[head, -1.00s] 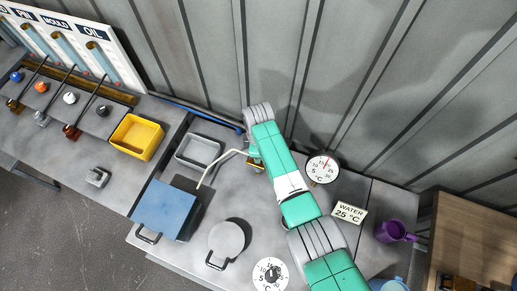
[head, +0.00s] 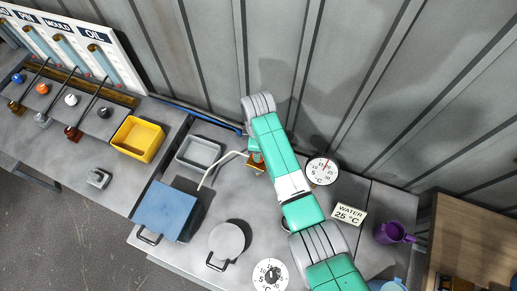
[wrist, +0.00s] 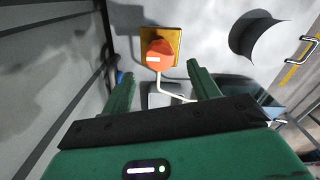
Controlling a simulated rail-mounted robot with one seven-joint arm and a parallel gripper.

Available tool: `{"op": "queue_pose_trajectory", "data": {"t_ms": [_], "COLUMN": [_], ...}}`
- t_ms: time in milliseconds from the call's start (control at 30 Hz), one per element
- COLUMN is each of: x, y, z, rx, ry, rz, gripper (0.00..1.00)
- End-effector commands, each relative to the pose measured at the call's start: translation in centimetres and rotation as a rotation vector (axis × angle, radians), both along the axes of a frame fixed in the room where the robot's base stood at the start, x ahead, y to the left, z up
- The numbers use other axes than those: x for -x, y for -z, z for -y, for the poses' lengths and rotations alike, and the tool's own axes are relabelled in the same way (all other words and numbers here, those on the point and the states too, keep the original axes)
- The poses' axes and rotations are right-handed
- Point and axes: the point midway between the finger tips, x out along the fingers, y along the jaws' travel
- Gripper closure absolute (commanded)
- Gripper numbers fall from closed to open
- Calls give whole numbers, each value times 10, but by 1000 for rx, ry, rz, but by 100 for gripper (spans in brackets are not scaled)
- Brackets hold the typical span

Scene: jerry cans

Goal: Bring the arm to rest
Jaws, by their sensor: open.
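My green and white arm reaches from the lower right of the head view over the grey bench (head: 150,235). In the wrist view my gripper (wrist: 160,70) is open, its two green fingers apart with nothing between their tips. Beyond the tips an orange object (wrist: 158,56) with a white label sits on a yellow square base (wrist: 178,38). A thin cream tube (wrist: 165,88) runs near it.
A grey tray (head: 200,153), blue box (head: 166,209), round grey lidded pot (head: 227,241) and yellow bin (head: 137,139) stand left of my arm. A dial (head: 322,171), water sign (head: 349,213) and purple jug (head: 393,232) stand to its right. A ribbed wall (head: 350,80) rises behind.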

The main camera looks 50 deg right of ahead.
Motion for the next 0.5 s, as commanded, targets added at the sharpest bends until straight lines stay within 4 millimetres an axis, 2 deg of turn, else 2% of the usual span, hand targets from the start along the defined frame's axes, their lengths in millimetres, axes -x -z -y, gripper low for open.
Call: {"op": "queue_pose_trajectory", "data": {"t_ms": [33, 167, 500], "x": [0, 0, 0], "y": [-8, -20, -22], "z": [0, 0, 0], "rx": [0, 0, 0], "ry": [0, 1, 1], "rz": [1, 0, -1], "gripper": [40, 40, 40]}}
